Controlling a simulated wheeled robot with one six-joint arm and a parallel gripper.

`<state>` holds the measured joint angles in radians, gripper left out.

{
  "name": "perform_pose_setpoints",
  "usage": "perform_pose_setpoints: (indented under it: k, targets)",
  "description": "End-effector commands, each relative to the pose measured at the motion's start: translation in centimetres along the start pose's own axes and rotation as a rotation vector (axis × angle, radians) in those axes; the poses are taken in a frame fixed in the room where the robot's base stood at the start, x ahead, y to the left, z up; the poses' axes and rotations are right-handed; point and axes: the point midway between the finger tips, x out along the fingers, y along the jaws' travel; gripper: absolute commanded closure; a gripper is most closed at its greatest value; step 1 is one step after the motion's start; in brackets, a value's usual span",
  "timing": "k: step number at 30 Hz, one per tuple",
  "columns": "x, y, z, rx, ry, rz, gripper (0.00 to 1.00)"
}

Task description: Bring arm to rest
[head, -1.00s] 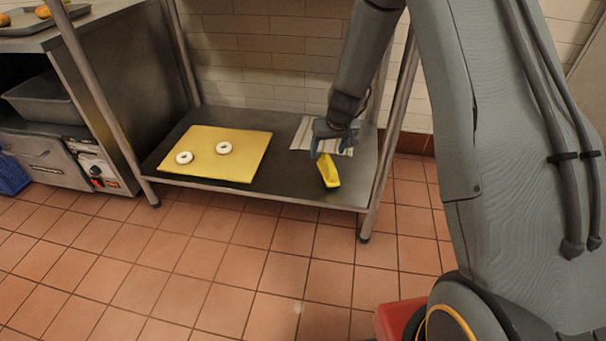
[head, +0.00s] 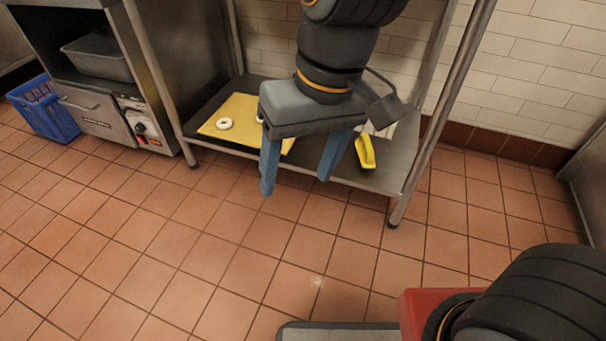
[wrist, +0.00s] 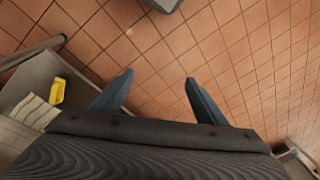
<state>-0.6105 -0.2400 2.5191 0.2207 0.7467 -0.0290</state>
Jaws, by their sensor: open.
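My gripper (head: 295,182) is open and empty in the head view, with its two blue fingers pointing down, apart from the shelf and nearer to me. In the wrist view the spread fingers (wrist: 157,88) have only floor tiles between them. A yellow tool (head: 366,152) lies on the low metal shelf (head: 397,165), right of the gripper; it also shows at the left of the wrist view (wrist: 57,91). A yellow board (head: 237,108) lies on the same shelf with a white ring-shaped bagel (head: 225,123) on it. A second bagel is mostly hidden behind my gripper.
A striped cloth (head: 382,128) lies behind the yellow tool, partly covered by my gripper. Steel legs (head: 440,115) stand at the shelf's corners. A blue crate (head: 44,108) and a steel cabinet (head: 105,120) are at the left. The tiled floor (head: 200,250) in front is clear.

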Motion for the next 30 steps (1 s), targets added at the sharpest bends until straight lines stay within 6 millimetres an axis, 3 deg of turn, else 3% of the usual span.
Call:
perform_pose_setpoints:
  k: [3, 6, 30]
  targets:
    - [-0.4, -0.8, 2.2, -0.017, -0.016, 0.002, 0.33]
    - [-0.5, -0.9, 2.9, -0.020, -0.023, 0.004, 0.33]
    - [-0.5, -0.9, 2.9, -0.019, -0.023, 0.004, 0.33]
